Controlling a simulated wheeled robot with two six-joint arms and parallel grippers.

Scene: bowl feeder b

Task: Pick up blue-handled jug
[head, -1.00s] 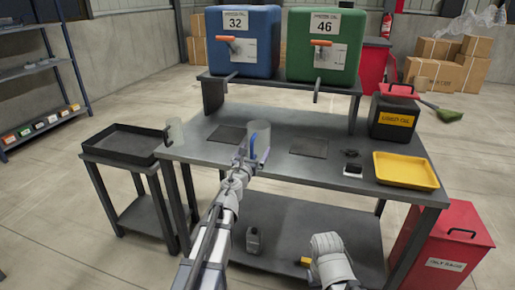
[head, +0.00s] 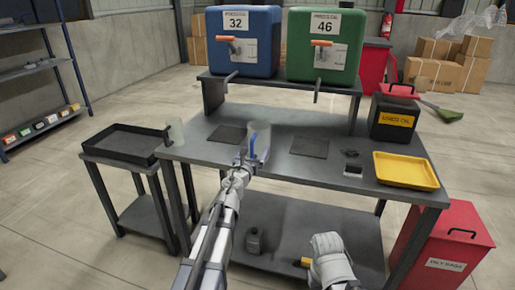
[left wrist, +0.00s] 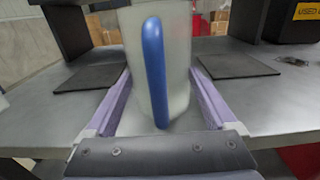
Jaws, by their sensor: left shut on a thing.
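The blue-handled jug (head: 262,143) is a clear, pale upright vessel near the middle of the bench's front part. Its blue handle faces me and fills the centre of the left wrist view (left wrist: 154,72). My left gripper (head: 246,163) reaches in from the front and is shut on the jug. In the left wrist view, its two purple-grey fingers (left wrist: 160,108) lie on either side of the jug body, with the handle between them. The jug's base is partly hidden by the gripper, so I cannot tell whether it touches the bench.
A second jug with a dark handle (head: 176,131) stands at the bench's left edge. Two dark mats (head: 309,147) flank the held jug. Blue (head: 243,60) and green (head: 324,62) oil tanks stand behind. A yellow tray (head: 405,170) lies right; a black tray (head: 122,144) stands left.

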